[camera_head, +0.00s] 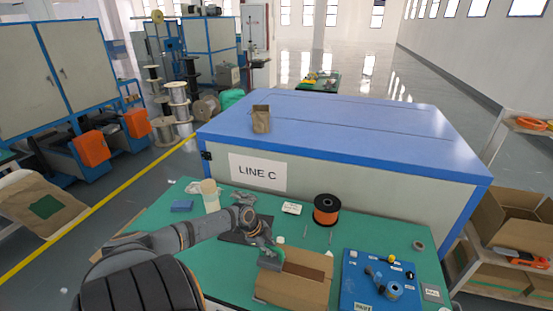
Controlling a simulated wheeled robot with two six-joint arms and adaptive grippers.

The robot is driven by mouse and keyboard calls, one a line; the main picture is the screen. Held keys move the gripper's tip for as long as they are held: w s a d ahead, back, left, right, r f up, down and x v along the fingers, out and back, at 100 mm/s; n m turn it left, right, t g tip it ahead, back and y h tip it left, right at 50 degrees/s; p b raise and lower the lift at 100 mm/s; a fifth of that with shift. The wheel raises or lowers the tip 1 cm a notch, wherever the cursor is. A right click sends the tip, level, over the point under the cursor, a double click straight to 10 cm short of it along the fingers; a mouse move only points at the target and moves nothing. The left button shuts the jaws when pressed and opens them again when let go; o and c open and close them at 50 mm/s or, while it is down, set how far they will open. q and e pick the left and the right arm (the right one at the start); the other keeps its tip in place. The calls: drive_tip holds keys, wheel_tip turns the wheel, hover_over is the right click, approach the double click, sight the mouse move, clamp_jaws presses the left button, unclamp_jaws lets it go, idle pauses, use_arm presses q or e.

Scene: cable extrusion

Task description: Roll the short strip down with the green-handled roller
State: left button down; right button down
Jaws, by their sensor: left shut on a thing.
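My left arm comes in from the left over the green table (160,215). A dark mat (232,237) lies partly under my left arm. The short strip cannot be made out. My right gripper is not in view.
An orange and black spool (326,209) stands behind the box. A blue board with fittings (367,290) lies to its right. A blue block (182,206) and a pale cup (209,194) stand at the left. The LINE C cabinet (350,165) closes off the back.

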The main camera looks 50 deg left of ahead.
use_arm(q)
drive_tip(key=shift+s+a+f, duration=0.1)
drive_tip(key=shift+s+a, duration=0.25)
drive_tip(key=shift+a, duration=0.15)
wheel_tip(320, 180, up, 3)
drive_tip(key=p, duration=0.2)
drive_tip(key=shift+w+f+p, duration=0.1)
drive_tip(key=shift+f+p, duration=0.1)
drive_tip(key=shift+p, duration=0.2)
drive_tip(key=shift+a+r, duration=0.1)
drive_tip(key=shift+r, duration=0.25)
wheel_tip(320, 180, up, 5)
drive_tip(key=shift+r+p, duration=0.1)
drive_tip(key=shift+p, duration=0.2)
drive_tip(key=shift+r, duration=0.2)
